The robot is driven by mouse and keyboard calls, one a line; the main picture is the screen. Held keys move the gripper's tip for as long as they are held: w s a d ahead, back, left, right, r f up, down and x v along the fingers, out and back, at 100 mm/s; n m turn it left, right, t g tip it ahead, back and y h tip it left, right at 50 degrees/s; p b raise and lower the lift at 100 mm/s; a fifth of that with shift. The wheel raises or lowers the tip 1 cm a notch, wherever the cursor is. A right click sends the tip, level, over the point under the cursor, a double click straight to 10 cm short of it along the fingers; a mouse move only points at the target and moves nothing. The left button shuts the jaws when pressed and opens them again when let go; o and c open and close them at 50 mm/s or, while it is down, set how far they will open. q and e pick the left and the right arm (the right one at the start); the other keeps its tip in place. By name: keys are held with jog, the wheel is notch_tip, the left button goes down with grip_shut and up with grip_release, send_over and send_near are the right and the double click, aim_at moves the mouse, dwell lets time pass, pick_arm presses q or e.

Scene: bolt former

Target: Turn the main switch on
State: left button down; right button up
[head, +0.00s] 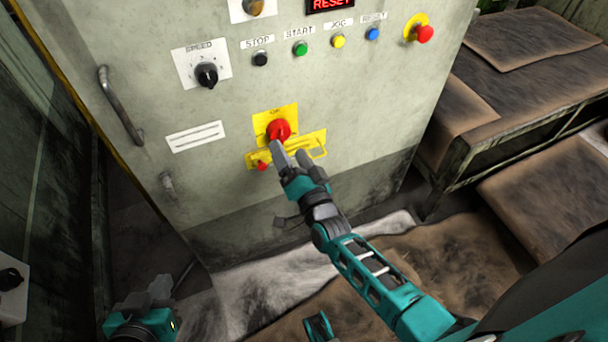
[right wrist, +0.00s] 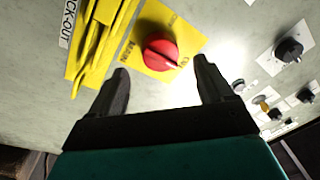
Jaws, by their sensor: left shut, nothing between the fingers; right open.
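The main switch is a red rotary knob (head: 279,129) on a yellow plate, on the front of the grey cabinet. It also shows in the right wrist view as a red knob (right wrist: 160,53) with a pale mark toward the lower right; I cannot read the label there for certain. My right gripper (head: 289,153) is open just below the knob in the head view. In the right wrist view the knob lies beyond and between its two fingers, with nothing gripped. My left gripper (head: 158,289) is shut and empty at the lower left, away from the switch.
A yellow lock-out bracket (head: 318,140) with a small red piece sits just below the switch. Above are the speed knob (head: 207,76), several coloured buttons and a red emergency stop (head: 424,34). A door handle (head: 121,106) sticks out at left. Brown-topped benches stand at right.

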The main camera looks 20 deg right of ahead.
pick_arm(q)
jog(key=shift+d+r+p, duration=0.15)
jog(key=shift+r+p, duration=0.3)
jog(key=shift+r, duration=0.2)
pick_arm(e)
jog(key=s, duration=0.8)
jog(key=shift+d+f, duration=0.15)
jog(key=shift+f, duration=0.25)
jog(key=shift+s, duration=0.1)
pick_arm(q)
jog(key=shift+y, duration=0.5)
jog(key=a+r+p, duration=0.1)
jog(key=p, duration=0.2)
jog(key=s+a+r+p, duration=0.1)
jog(key=r+p, duration=0.1)
jog(key=p, duration=0.1)
jog(key=a+r+p, duration=0.1)
jog(key=p, duration=0.2)
jog(key=shift+s+r, duration=0.25)
jog(key=shift+r, duration=0.15)
pick_arm(e)
jog(key=s+r+n+g, duration=0.2)
jog(key=s+n+g, duration=0.2)
jog(key=s+n, duration=0.1)
jog(key=s+d+r+n+g+y, duration=0.1)
jog(key=s+r+n+g, duration=0.1)
jog(key=s+n+g, duration=0.2)
jog(key=shift+s+d+r+n, duration=0.25)
jog(key=shift+s+r+n, duration=0.15)
jog(key=shift+s+n, duration=0.65)
